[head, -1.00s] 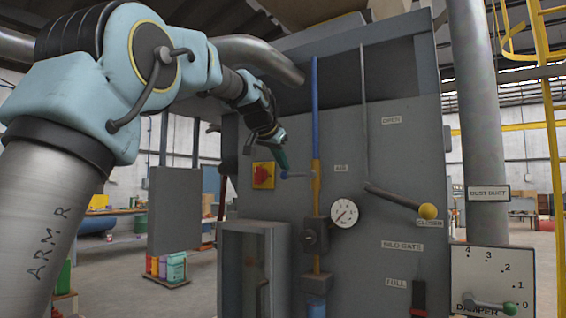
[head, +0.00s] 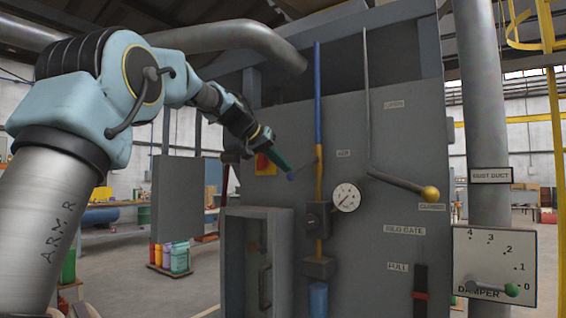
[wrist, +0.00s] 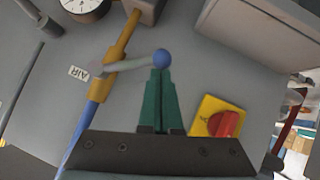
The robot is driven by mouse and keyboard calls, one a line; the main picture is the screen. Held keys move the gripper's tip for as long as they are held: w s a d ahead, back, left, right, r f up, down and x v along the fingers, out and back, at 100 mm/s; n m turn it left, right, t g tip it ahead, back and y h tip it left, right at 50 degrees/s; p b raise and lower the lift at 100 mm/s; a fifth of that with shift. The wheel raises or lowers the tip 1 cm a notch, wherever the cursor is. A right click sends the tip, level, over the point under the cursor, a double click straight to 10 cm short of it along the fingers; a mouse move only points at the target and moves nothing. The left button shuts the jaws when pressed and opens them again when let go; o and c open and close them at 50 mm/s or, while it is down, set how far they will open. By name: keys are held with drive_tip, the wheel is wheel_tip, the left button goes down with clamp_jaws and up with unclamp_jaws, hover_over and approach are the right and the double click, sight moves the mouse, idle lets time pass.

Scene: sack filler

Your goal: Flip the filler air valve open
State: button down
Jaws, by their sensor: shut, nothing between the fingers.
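The air valve's lever (head: 304,168) reaches left from the upright blue and yellow pipe (head: 319,140), beside the AIR label (head: 343,154). It slopes down to a small blue ball knob (head: 291,177). In the wrist view the lever (wrist: 125,66) crosses the picture from the pipe to the knob (wrist: 161,58). My gripper (head: 287,170) is shut, with nothing between its green fingers. Its fingertips (wrist: 160,70) are right at the knob, touching it or nearly so. The knob is not between the fingers.
A red switch on a yellow plate (wrist: 216,118) sits close beside my fingers. A pressure gauge (head: 346,197), a silo gate lever with a yellow knob (head: 430,193) and a damper plate (head: 494,262) are to the right. A grey box (head: 245,225) juts out below.

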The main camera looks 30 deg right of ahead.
sight(289, 179)
drive_tip(key=f+b, duration=0.1)
drive_tip(key=f+n+g+h+b, duration=0.1)
drive_tip(key=f+n+g+b, duration=0.1)
drive_tip(key=shift+s+d+f+h, duration=0.15)
drive_tip(key=shift+s+f+h, duration=0.05)
drive_tip(key=shift+s+h, duration=0.1)
drive_tip(key=shift+s+d+f+n+g+h+b, duration=0.4)
drive_tip(key=shift+s+f+n+h+b, duration=0.3)
drive_tip(key=shift+b, duration=0.9)
drive_tip(key=shift+s+d+f+n+g+h+b, duration=0.3)
drive_tip(key=shift+s+n+g+h+b, duration=0.35)
drive_tip(key=shift+b, duration=0.95)
drive_tip(key=shift+s+d+f+n+g+h+b, duration=0.4)
drive_tip(key=shift+f+n+b, duration=0.35)
drive_tip(key=shift+b, duration=0.85)
drive_tip(key=shift+s+r, duration=0.1)
drive_tip(key=shift+r, duration=0.15)
drive_tip(key=shift+a, duration=0.1)
